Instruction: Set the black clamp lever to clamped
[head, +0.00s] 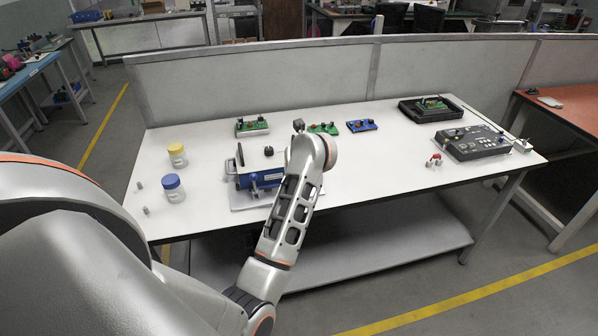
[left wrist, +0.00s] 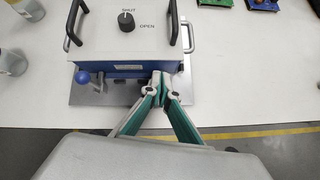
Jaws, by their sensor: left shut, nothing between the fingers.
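A white-topped box with a blue front (head: 262,181) stands on a grey plate on the table; the left wrist view shows it closer (left wrist: 107,48). Its top has a black knob (left wrist: 126,22) between the words SHUT and OPEN. A black bar (left wrist: 72,22) stands at its left side and another black bar (left wrist: 173,22) at its right; I cannot tell which is the clamp lever or its setting.
Green (head: 252,127) and blue (head: 361,125) boards lie behind. A dark control panel (head: 472,142) is at the right. The table between is mostly clear.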

